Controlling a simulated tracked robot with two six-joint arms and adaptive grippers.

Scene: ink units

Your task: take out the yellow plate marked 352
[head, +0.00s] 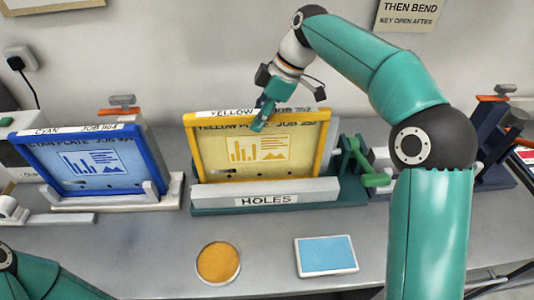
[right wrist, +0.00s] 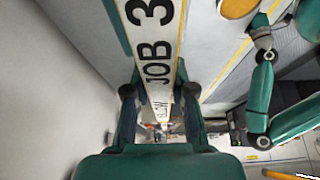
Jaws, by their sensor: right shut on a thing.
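The yellow plate (head: 308,158) stands upright, leaning slightly back, in a dark green and grey holder (head: 262,193) labelled HOLES, in the middle of the bench. Its face carries a chart drawing and a line of text; its top edge has a white label beginning YELLOW. My right gripper (head: 262,122) reaches down from above and is shut on the plate's top edge, near the middle. In the right wrist view the two fingers (right wrist: 160,108) straddle the white label strip (right wrist: 158,42), which reads JOB 3 before running out of view. My left gripper does not show.
A blue-framed cyan plate (head: 95,160) stands in a white holder on the left. An orange disc (head: 218,262) and a light blue tablet (head: 326,255) lie in front. Green clamp parts (head: 372,172) and a dark blue stand (head: 492,140) are on the right. The wall is close behind.

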